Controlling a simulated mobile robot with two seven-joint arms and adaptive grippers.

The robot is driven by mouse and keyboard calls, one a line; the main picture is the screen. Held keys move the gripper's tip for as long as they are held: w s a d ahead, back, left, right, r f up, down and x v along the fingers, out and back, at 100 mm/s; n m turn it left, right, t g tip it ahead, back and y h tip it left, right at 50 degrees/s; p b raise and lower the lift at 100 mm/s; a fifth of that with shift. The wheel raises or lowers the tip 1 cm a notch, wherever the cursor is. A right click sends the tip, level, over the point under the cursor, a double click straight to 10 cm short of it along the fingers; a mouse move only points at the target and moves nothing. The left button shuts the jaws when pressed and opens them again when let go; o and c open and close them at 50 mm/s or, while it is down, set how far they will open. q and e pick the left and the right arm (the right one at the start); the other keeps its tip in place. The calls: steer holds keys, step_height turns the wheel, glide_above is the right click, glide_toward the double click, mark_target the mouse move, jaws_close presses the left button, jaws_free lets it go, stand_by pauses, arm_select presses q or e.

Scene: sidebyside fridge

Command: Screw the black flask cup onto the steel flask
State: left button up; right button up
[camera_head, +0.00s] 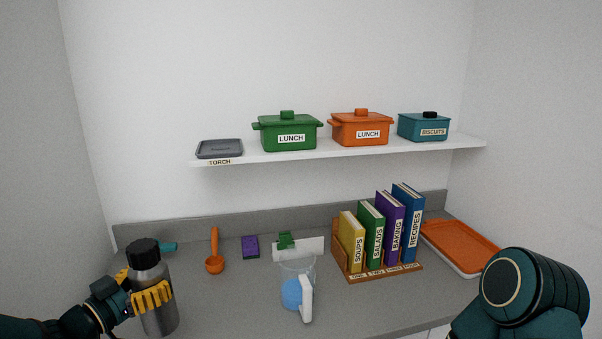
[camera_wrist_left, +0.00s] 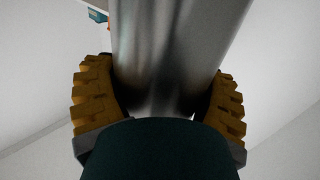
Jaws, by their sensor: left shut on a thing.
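The steel flask (camera_head: 158,318) stands upright at the left of the grey counter in the head view. The black flask cup (camera_head: 144,252) sits on top of it; I cannot tell whether it is screwed on. My left gripper (camera_head: 152,298) is shut around the flask's body, with yellow fingers on both sides. In the left wrist view the flask (camera_wrist_left: 172,50) fills the middle, between the two yellow fingers (camera_wrist_left: 165,105). My right gripper is not in view; only my right arm shows at the lower right.
An orange tray (camera_head: 460,246) lies at right. A shelf (camera_head: 400,149) holds lidded pots above. Counter front-centre is clear.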

arm_select(q)
steer(key=w+d+f+n+t+y, duration=0.1)
steer(key=w+d+f+n+y, duration=0.2)
steer(key=d, duration=0.3)
steer(key=w+d+f+n+t+y, duration=0.1)
steer(key=w+d+f+n+y, duration=0.1)
steer(key=d+y, duration=0.3)
steer(key=shift+w+d+f+n+y, duration=0.45)
steer(key=shift+d+f, duration=0.3)
steer(key=shift+f, duration=0.1)
steer(key=s+d, duration=0.4)
steer(key=d, duration=1.4)
steer(key=shift+s, duration=0.2)
